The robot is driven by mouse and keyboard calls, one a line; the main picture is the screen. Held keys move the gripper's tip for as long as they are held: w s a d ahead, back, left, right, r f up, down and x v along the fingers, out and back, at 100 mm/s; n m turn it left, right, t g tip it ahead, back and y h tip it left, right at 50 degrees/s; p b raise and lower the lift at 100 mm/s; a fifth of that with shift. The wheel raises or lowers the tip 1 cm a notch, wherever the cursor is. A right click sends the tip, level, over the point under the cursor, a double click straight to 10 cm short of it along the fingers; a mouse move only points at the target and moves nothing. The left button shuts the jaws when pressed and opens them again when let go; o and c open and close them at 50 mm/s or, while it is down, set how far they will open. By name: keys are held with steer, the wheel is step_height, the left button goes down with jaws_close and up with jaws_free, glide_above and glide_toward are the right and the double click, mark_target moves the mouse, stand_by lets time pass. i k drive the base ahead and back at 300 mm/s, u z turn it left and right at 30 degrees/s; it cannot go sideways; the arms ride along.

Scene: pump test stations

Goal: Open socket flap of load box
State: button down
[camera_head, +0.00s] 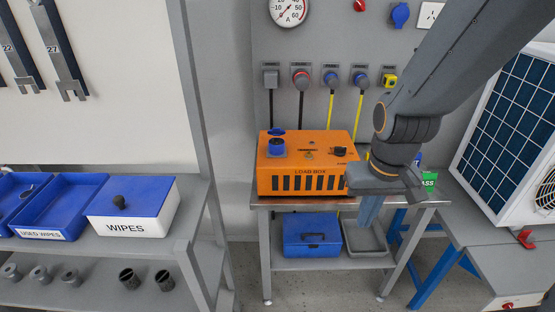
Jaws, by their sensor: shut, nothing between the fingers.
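The orange load box (310,182) stands on the grey metal bench in the middle of the head view. Its front has dark slots and the words LOAD BOX. A blue socket (277,150) sits on the left of its top. The blue flap (276,132) shows above and behind the socket face and appears raised, though it is small here. My gripper (356,180) is at the right end of the box, low beside its front corner, well away from the socket. It is shut and empty. Whether it touches the box cannot be told.
A dark knob (339,151) is on the box top. Plugs with cables (331,80) hang on the panel behind. A blue-grey strip (370,210) hangs below my gripper. A blue case (311,238) and grey tray (365,243) are on the lower shelf. The wipes box (128,227) stands left.

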mark_target(275, 132)
steer(key=k, duration=0.35)
steer(key=z, duration=1.1)
steer(key=i, duration=1.05)
steer(key=u, duration=1.25)
